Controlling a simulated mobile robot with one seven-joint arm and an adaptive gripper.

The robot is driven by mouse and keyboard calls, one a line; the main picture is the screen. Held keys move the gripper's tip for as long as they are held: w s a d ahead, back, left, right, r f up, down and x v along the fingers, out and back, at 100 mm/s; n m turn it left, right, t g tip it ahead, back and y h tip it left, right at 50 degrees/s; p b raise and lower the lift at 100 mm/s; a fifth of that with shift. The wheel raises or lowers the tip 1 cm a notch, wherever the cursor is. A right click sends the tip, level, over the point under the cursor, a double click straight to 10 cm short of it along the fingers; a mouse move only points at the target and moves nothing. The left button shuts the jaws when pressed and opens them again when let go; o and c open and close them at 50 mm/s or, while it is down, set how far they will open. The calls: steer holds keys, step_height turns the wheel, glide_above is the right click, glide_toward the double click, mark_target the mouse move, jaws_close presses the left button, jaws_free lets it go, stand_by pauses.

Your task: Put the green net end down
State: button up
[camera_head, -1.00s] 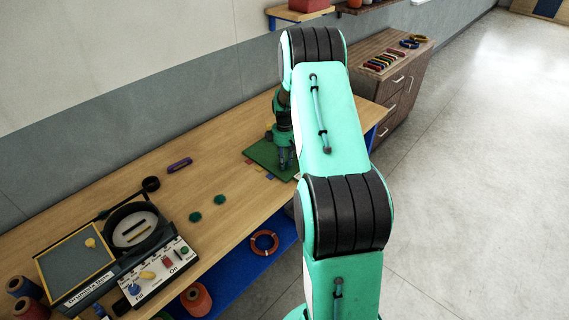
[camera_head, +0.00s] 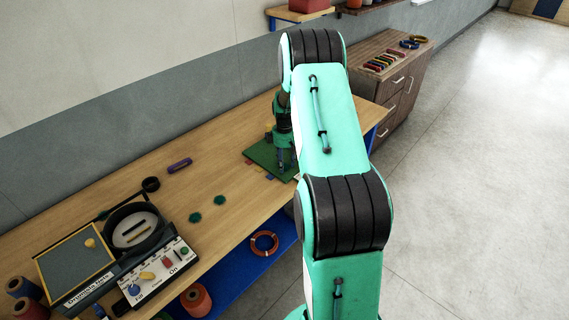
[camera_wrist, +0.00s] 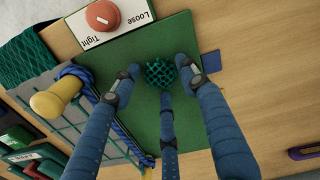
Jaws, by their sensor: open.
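The green net end (camera_wrist: 160,73) is a small, dark green meshed lump. In the wrist view it shows over the green mat (camera_wrist: 180,35), between the fingertips of my gripper (camera_wrist: 160,76). The fingers are spread, with visible gaps to the net end on the left and right. The middle finger's tip is close to it; I cannot tell if they touch. The net end appears to rest on the mat. In the head view my gripper (camera_head: 284,163) is low over the mat (camera_head: 262,150) and hides the net end.
A white board marked Loose and Tight with a red knob (camera_wrist: 102,15) lies beside the mat. A grey rack with a yellow knob (camera_wrist: 47,104) and blue cord stands at left. Two dark green pieces (camera_head: 195,217) and a purple item (camera_head: 180,165) lie on the wooden bench (camera_head: 140,180).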

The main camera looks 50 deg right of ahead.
step_height(320, 180, up, 12)
steer(key=p, duration=0.1)
stand_by(0.5)
steer(key=shift+r, duration=0.1)
stand_by(0.4)
steer(key=s+a+r+m+t+h, duration=0.1)
steer(key=s+a+r, duration=0.1)
steer(key=a+r, duration=1.1)
steer(key=s+a+r+m+t, duration=0.1)
steer(key=s+a+r, duration=0.2)
steer(key=a+r, duration=0.95)
steer(key=s+a+r+m+t, duration=0.1)
steer(key=s+a+r, duration=0.1)
steer(key=s+a, duration=0.45)
steer(key=s+a+r+t, duration=0.15)
steer(key=s+a, duration=0.25)
steer(key=a, duration=0.5)
steer(key=s+a, duration=0.4)
steer(key=s, duration=0.2)
steer(key=s+a+m+t+y, duration=0.1)
steer(key=s+a, duration=0.3)
steer(key=s, duration=0.3)
steer(key=shift+m, duration=0.3)
